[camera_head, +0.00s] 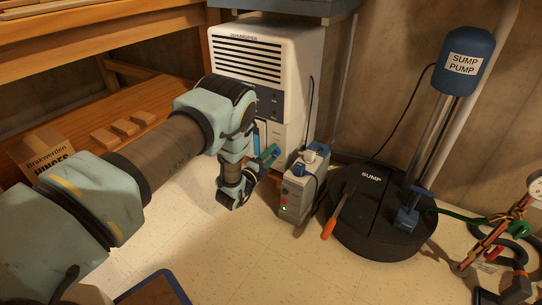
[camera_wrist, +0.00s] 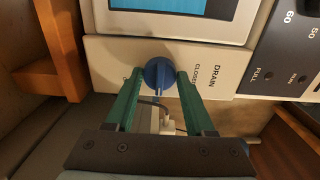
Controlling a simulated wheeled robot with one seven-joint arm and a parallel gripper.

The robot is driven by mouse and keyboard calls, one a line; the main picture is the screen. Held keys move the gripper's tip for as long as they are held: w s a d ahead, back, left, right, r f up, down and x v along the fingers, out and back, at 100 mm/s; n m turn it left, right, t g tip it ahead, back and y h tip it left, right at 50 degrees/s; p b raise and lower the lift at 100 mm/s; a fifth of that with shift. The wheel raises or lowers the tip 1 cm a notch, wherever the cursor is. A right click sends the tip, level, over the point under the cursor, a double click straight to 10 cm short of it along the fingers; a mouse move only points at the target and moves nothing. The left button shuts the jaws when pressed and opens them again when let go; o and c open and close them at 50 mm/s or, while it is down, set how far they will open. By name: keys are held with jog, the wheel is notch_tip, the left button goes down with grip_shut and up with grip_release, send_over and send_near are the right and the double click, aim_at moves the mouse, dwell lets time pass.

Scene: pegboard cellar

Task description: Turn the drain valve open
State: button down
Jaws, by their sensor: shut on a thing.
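The drain valve is a round blue knob (camera_wrist: 159,74) on a white panel (camera_wrist: 110,48) in the wrist view. "DRAIN" and "CLOSED" are printed to its right; a mostly hidden letter shows at its left. My gripper (camera_wrist: 158,78) has its two green fingers on either side of the knob, shut on it. In the head view my gripper (camera_head: 267,156) is at the front of the white dehumidifier (camera_head: 268,50), low on its face. The knob cannot be made out there. The knob's exact pointing direction is hard to tell.
A grey box (camera_head: 293,195) with a white-and-blue top stands right of my gripper. A black sump lid (camera_head: 375,235) with an orange-handled screwdriver (camera_head: 329,228) lies farther right. A wooden bench (camera_head: 130,45) stands left. Floor in front is mostly clear.

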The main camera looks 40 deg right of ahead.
jog(key=c, duration=0.5)
grip_release()
jog(key=p+v, duration=0.4)
jog(key=v, duration=0.6)
jog(key=shift+a, duration=0.4)
